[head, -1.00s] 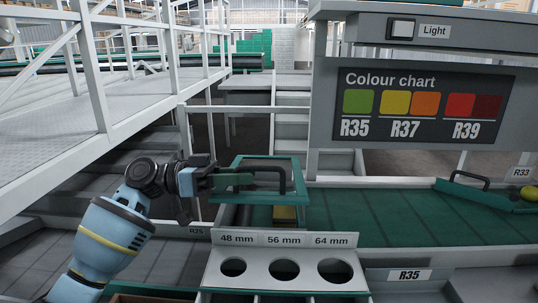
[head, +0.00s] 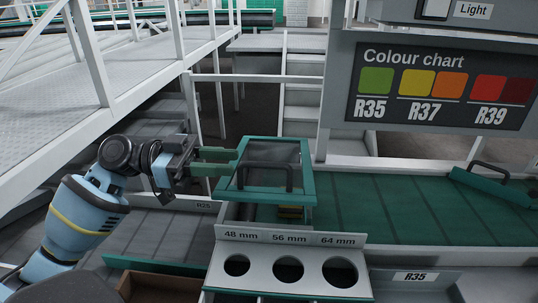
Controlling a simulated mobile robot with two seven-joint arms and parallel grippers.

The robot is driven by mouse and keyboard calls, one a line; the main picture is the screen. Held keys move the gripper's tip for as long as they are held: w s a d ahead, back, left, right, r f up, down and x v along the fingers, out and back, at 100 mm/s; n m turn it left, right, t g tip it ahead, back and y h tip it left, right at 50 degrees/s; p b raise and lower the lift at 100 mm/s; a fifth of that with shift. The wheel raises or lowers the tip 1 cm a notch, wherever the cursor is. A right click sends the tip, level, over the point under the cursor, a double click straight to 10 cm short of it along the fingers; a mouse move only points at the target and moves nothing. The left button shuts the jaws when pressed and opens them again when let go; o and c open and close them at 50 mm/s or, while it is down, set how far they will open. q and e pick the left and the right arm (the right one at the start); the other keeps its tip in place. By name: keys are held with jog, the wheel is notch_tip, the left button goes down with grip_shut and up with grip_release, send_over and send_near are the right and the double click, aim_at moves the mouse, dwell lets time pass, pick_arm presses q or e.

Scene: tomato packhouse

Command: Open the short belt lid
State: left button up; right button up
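The short belt lid (head: 308,184) is a green frame with a clear panel and a black bar handle (head: 265,172) across its front part. It sits over the left end of the green belt. Some space and a small yellowish piece (head: 290,212) show beneath its front edge. I cannot tell exactly how far the lid is tilted. My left gripper (head: 225,162) is at the lid's left edge, to the left of the handle. Its two green fingers are apart, with nothing between them. I cannot tell whether a fingertip touches the frame. My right gripper is not in view.
A sizing plate (head: 262,270) with several round holes stands in front of the lid. The green belt (head: 400,215) runs right to another green lid (head: 495,188) with a black handle. The colour chart (head: 440,88) hangs above. A white-railed walkway (head: 60,115) is at left.

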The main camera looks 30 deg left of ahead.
aim_at(263, 164)
pick_arm(q)
jog(key=shift+s+d, duration=0.1)
jog(key=shift+d, duration=0.05)
